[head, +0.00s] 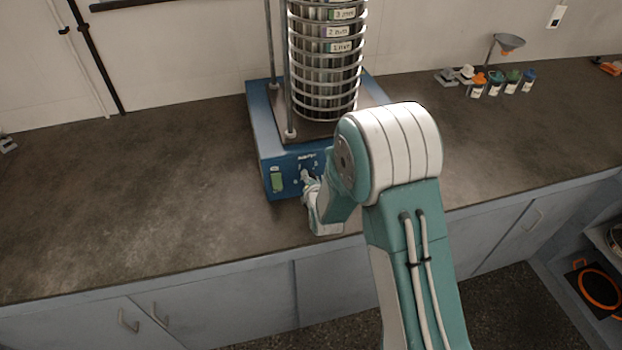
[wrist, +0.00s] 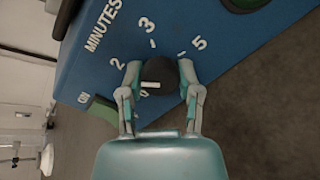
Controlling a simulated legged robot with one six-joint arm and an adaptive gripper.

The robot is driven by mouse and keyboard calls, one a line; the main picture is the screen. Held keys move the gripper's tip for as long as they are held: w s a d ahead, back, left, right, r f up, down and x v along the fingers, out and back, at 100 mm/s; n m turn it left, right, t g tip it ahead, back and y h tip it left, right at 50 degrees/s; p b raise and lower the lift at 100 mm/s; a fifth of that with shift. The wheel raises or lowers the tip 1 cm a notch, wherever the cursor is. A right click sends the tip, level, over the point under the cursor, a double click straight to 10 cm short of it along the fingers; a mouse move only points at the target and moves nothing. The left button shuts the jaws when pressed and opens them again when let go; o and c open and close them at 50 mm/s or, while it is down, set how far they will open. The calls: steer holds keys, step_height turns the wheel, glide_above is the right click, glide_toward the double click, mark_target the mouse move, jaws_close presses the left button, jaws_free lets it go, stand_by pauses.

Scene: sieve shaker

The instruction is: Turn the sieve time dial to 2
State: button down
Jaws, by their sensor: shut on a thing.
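The sieve shaker (head: 265,125) stands on the counter with its blue front panel facing me. Its time dial (wrist: 168,76) is a dark round knob in the wrist view, with the printed numbers 0, 2, 3 and 5 around it and the word MINUTES above. A white pointer mark (wrist: 150,85) on the knob points left in the picture, seemingly between the 0 and the 2. My gripper (wrist: 160,72) is shut on the dial, one finger on each side. In the head view my gripper (head: 309,184) is at the panel, and my arm partly hides the dial.
A green switch (head: 277,180) marked ON in the wrist view sits left of the dial. A stack of sieves (head: 325,70) stands on the shaker between upright rods. The left counter is mostly clear.

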steer(key=shift+s+f, duration=0.15)
steer(key=shift+f, duration=0.15)
steer(key=shift+c, duration=2)
jaws_free()
steer(key=shift+o, duration=0.5)
steer(key=shift+a, duration=0.15)
steer(key=shift+r, duration=0.15)
steer(key=shift+s+r, duration=0.1)
steer(key=shift+s, duration=0.05)
steer(key=v, duration=1.1)
steer(key=shift+s, duration=0.15)
